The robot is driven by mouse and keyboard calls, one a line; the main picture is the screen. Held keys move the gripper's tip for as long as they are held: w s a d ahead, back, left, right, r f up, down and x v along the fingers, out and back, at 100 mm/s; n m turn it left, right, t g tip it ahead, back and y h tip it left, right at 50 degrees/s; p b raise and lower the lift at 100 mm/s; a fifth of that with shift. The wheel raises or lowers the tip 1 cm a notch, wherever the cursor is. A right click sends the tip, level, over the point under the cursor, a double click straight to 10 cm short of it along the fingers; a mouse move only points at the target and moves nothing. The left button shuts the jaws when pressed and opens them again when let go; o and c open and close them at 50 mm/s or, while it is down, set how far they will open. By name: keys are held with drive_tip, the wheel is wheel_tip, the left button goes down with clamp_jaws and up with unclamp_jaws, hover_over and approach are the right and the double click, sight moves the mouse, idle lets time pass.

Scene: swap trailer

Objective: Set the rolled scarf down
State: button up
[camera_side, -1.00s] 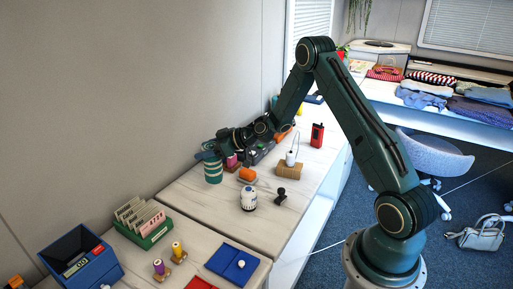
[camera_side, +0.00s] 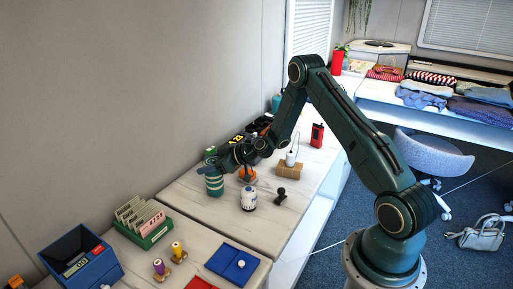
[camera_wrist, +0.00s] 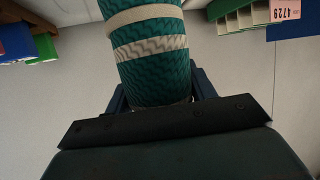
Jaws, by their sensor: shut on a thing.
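The rolled scarf (camera_side: 214,185) is an upright teal roll with cream bands near the wall side of the pale worktop. My gripper (camera_side: 212,167) comes at it from the right and is shut around its upper part. In the wrist view, the scarf (camera_wrist: 152,55) runs up from between my gripper's dark fingers (camera_wrist: 160,98). Its lower end is close to the worktop in the side view. I cannot tell whether it touches.
A white-and-blue canister (camera_side: 248,199), a black stamp (camera_side: 280,196) and a brown roll (camera_side: 289,170) stand to the right. A green card tray (camera_side: 147,223) is nearer the camera. Bare worktop (camera_side: 195,207) lies in front of the scarf.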

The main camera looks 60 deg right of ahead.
drive_tip(key=shift+f, duration=0.1)
drive_tip(key=o, duration=1.3)
drive_tip(key=v, duration=1.2)
drive_tip(key=shift+r, duration=0.25)
